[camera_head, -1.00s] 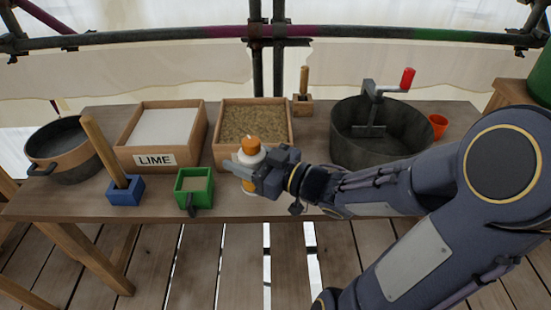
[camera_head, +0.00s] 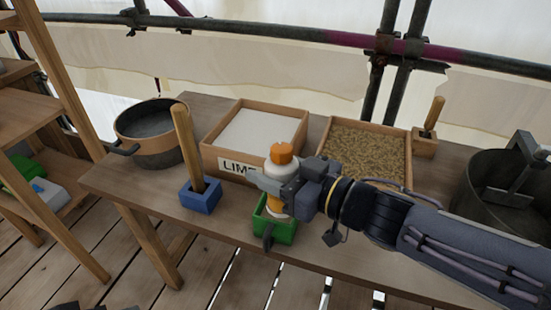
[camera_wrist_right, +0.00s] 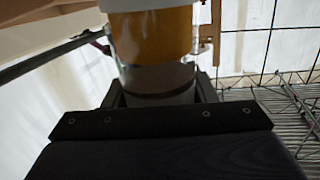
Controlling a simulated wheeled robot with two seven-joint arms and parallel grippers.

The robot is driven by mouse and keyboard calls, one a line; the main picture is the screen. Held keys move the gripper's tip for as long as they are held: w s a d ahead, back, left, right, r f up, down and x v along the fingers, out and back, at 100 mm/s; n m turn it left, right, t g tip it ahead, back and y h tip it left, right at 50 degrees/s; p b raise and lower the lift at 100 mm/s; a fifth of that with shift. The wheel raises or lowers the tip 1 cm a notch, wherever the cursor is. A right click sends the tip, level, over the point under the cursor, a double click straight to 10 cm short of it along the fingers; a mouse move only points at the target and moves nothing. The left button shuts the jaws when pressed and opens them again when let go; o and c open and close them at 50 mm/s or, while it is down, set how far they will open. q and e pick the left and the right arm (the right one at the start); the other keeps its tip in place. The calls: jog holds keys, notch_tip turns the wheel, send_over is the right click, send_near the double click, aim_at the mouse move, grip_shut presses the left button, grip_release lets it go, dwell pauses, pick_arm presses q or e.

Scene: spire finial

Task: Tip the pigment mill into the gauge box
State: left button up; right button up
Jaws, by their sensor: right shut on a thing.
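The pigment mill (camera_head: 281,163), a white cylinder with an orange top and an orange band, is held upright by my right gripper (camera_head: 283,188), which is shut on it. In the right wrist view the mill (camera_wrist_right: 155,45) shows close up as an orange and clear body between the fingers (camera_wrist_right: 160,95). The mill and gripper hide part of the box's opening.
A box labelled LIME (camera_head: 257,138), a box of brown sand (camera_head: 367,152) and a dark pan (camera_head: 152,135) stand behind. A blue holder (camera_head: 201,196) with an upright wooden handle is left of the gauge box. A large grey tub (camera_head: 483,190) is at right.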

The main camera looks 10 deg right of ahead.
jog(key=shift+w+f+m+g+h+p, duration=0.25)
jog(key=shift+f+m+g+p, duration=0.45)
jog(key=shift+p, duration=0.45)
jog(key=shift+w+f+m+g+h+p, duration=0.15)
jog(key=shift+f+m+g+h+p, duration=0.3)
jog(key=shift+f+p, duration=0.5)
jog(key=shift+w+d+f+m+g+h+p, duration=0.1)
jog(key=shift+w+f+m+g+p, duration=0.95)
jog(key=shift+p, duration=4.05)
jog(key=shift+w+d+r+m+g+h+p, duration=0.1)
jog(key=shift+m+g+p, duration=1.1)
jog(key=shift+g+p, duration=2.75)
jog(key=shift+w+f+m+g+h+p, duration=0.1)
jog(key=shift+w+f+m+g+p, duration=0.65)
jog(key=shift+p, duration=5.45)
jog(key=shift+s+r+m, duration=0.15)
jog(key=shift+r+m, duration=0.2)
